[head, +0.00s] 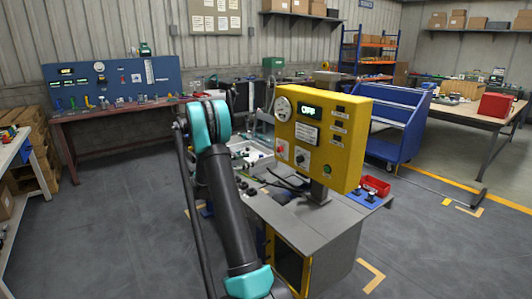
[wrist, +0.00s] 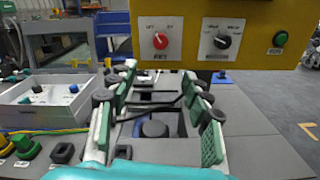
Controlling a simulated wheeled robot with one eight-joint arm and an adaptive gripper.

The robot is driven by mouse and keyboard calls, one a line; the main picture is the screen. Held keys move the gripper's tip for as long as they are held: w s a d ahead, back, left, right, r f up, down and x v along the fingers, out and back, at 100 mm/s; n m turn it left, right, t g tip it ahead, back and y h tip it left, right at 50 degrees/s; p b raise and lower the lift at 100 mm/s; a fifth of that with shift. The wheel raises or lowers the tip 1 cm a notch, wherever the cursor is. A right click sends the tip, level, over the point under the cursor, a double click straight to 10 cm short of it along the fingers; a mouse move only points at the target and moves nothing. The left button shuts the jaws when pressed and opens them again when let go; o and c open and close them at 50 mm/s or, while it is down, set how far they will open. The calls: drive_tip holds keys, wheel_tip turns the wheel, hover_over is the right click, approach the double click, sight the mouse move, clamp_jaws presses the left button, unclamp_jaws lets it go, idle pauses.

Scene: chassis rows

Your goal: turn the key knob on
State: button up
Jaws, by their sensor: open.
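The yellow control panel (head: 318,138) stands upright on the grey bench; its lower face also shows in the wrist view (wrist: 265,42). It carries a red knob (wrist: 160,40) on a white plate at left and a black knob (wrist: 222,41) on another white plate at right. Both show small in the head view, the red knob (head: 280,150) and the black knob (head: 301,158). My gripper (wrist: 160,95) is open and empty, below and short of the panel, touching neither knob. The head view does not show its fingers clearly.
A green button (wrist: 280,38) sits right of the black knob. A white tray (wrist: 60,112) of small parts lies left of my gripper. The panel also has a gauge (head: 283,109) and a lit display (head: 308,112).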

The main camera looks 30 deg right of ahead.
sight(278, 151)
drive_tip(key=d, duration=0.5)
drive_tip(key=w+d, duration=0.1)
drive_tip(key=d, duration=1.1)
drive_tip(key=shift+w, duration=0.15)
drive_tip(key=shift+c, duration=0.6)
clamp_jaws()
drive_tip(key=shift+m, duration=0.5)
drive_tip(key=m, duration=0.5)
drive_tip(key=shift+m, duration=0.3)
drive_tip(key=m, duration=0.5)
drive_tip(key=shift+w+a+r, duration=0.1)
drive_tip(key=shift+m, duration=0.4)
